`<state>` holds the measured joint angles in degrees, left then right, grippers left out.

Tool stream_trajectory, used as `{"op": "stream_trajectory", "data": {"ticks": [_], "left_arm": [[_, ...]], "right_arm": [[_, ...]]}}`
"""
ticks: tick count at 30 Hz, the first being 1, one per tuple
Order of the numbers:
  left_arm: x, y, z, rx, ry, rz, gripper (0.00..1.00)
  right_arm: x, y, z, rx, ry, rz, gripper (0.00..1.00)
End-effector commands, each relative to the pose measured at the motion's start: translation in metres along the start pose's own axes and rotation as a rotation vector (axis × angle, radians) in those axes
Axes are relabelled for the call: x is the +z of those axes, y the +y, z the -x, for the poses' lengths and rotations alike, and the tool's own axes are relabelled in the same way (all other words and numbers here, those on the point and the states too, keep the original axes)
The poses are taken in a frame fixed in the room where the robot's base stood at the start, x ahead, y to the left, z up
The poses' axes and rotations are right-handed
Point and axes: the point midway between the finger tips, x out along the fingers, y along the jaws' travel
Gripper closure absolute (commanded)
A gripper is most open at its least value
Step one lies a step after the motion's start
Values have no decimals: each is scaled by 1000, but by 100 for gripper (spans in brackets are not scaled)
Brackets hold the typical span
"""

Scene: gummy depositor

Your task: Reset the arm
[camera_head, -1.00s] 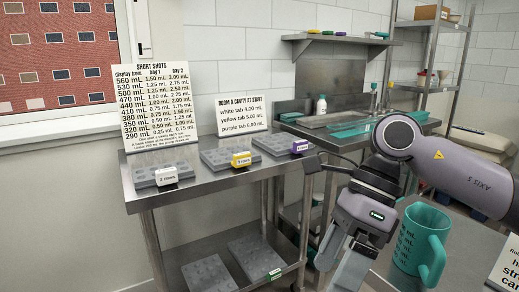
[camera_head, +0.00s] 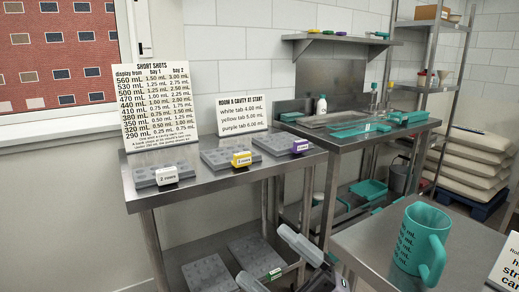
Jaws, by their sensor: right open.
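My right gripper (camera_head: 278,262) shows at the bottom of the head view. Its two grey fingers are spread apart with nothing between them. It is in front of the lower shelf of the steel table, left of the near table with the teal jug. The rest of my right arm is mostly out of the picture. My left gripper is not in view.
A teal measuring jug (camera_head: 416,240) stands on the near steel table (camera_head: 365,238) at right. Three grey moulds with white (camera_head: 167,175), yellow (camera_head: 241,159) and purple (camera_head: 300,146) tabs lie on the steel table (camera_head: 220,180). More moulds (camera_head: 208,274) lie on its lower shelf.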

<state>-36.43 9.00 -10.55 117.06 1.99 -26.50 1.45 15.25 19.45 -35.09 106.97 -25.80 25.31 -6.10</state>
Motion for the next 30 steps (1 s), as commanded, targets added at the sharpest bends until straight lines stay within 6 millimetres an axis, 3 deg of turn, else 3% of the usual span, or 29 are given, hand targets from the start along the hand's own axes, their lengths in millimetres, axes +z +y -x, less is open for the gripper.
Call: {"op": "stream_trajectory", "data": {"ticks": [6, 12, 17, 24, 26, 30], "left_arm": [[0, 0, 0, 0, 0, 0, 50], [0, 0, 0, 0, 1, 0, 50], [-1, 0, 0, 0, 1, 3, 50], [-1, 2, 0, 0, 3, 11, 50], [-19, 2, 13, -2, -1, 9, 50], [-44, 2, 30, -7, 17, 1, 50]], "right_arm": [[57, -34, 77, 97, -458, -330, 5], [82, -84, 176, 151, -875, -620, 5], [74, -127, 256, 174, -1171, -820, 5], [30, -178, 357, 187, -1538, -1062, 5], [28, -156, 340, 189, -1514, -1043, 5], [19, -136, 330, 188, -1517, -1030, 5]]}}
